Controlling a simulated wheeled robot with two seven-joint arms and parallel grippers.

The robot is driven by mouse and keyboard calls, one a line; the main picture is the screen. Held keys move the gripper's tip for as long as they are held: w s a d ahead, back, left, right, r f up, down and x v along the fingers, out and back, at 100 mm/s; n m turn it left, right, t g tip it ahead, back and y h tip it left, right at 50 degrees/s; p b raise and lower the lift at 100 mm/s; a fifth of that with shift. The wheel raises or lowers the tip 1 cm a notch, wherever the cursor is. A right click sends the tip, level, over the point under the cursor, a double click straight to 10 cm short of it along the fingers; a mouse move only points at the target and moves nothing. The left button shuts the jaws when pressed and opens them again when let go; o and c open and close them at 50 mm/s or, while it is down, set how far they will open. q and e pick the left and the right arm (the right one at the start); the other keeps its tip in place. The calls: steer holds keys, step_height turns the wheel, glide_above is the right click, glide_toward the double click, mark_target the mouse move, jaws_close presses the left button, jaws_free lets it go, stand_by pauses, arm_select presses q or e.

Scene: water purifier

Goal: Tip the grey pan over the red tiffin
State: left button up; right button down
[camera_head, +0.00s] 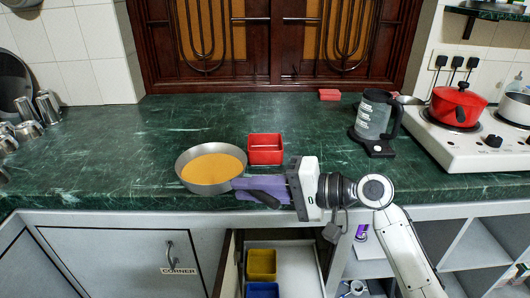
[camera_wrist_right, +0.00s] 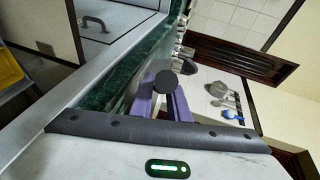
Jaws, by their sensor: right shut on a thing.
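The grey pan (camera_head: 182,176) is left of centre near the counter's front edge in the head view. It looks about level and holds a yellow-orange filling (camera_head: 211,168). The red tiffin (camera_head: 265,157), a small open box, stands on the counter just right of the pan and slightly behind it. My right gripper (camera_head: 258,189) comes in from the right and is shut on the pan's dark handle. Its purple fingers (camera_wrist_right: 170,103) also show in the right wrist view. Whether the pan touches the counter is unclear. My left gripper is not in view.
A dark kettle (camera_head: 374,115) stands at the right, near a white stove (camera_head: 440,137) with a red pot (camera_head: 458,104). A small red block (camera_head: 329,95) lies farther back. Below the counter, an open drawer holds a yellow bin (camera_head: 261,265) and a blue bin (camera_head: 262,290).

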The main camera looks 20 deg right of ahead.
steer(key=shift+w+a+r, duration=0.1)
steer(key=shift+w+a, duration=0.05)
steer(key=shift+w, duration=0.05)
